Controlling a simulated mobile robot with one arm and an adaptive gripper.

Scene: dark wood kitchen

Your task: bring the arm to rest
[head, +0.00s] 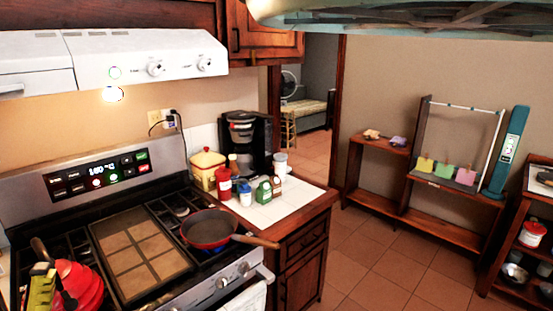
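My arm and my gripper do not show clearly in the head view, so I cannot see whether the gripper is open or shut. No held object can be seen.
A stove (150,297) with a red pan (210,229) stands at the front left, under a white range hood (150,55). A counter with a coffee maker (243,140) and several bottles adjoins it. Shelves (440,230) stand along the right wall. Tiled floor (375,262) lies open between.

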